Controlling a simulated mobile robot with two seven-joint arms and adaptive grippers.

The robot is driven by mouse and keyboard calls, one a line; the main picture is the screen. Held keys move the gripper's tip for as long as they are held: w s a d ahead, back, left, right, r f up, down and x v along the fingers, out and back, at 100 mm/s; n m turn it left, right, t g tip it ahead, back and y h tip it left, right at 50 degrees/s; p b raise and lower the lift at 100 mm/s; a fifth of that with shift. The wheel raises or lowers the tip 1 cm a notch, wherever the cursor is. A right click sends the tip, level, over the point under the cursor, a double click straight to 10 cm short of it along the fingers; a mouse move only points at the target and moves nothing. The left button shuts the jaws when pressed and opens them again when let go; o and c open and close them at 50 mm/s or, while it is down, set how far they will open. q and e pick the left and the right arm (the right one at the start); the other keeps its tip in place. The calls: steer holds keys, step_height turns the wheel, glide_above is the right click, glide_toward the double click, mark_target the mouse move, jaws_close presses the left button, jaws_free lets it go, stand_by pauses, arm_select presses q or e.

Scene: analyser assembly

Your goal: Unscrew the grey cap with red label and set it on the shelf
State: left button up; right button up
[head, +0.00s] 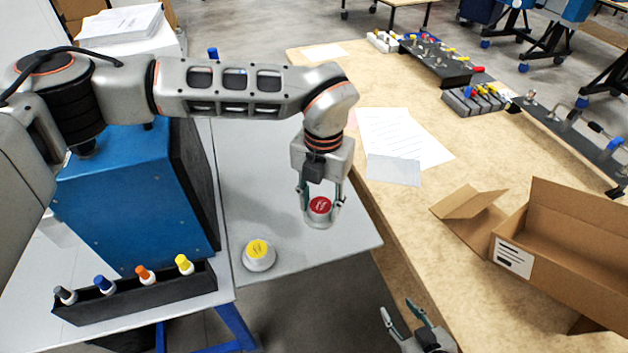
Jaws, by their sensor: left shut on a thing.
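The grey cap with red label (320,206) is between the fingers of my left gripper (321,211), which is shut on it. The red label faces up. The cap is over the grey shelf (285,185), near its right edge; I cannot tell whether it touches the surface. A similar grey cap with a yellow label (258,252) sits on the shelf's front left part. My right gripper (397,307) is open and empty at the bottom, beside the wooden table's edge.
A blue box-shaped unit (125,200) stands left of the shelf. A black rack (135,301) holds several small coloured-cap bottles in front of it. The wooden table (400,220) on the right bears papers (400,140) and an open cardboard box (570,250).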

mark_target(314, 202)
arm_select(q)
steer(key=shift+w+a+r, duration=0.15)
steer(key=shift+w+a, duration=0.5)
steer(key=shift+f, duration=0.7)
steer(key=shift+f+b, duration=0.45)
steer(key=shift+f, duration=0.2)
step_height(314, 202, down, 2)
steer(key=shift+f+b, duration=0.15)
steer(key=shift+b, duration=0.25)
steer(key=shift+f+b, duration=0.4)
steer(key=shift+f, duration=0.05)
steer(key=shift+f+b, duration=0.65)
steer(key=shift+f, duration=0.15)
steer(key=shift+f+b, duration=0.5)
steer(key=shift+f, duration=0.25)
arm_select(e)
steer(key=shift+a+f+y, duration=0.15)
steer(key=shift+a+f, duration=0.15)
steer(key=shift+f, duration=0.65)
steer(key=shift+a+f+y, duration=0.15)
steer(key=shift+a+f, duration=0.1)
steer(key=shift+f, duration=0.7)
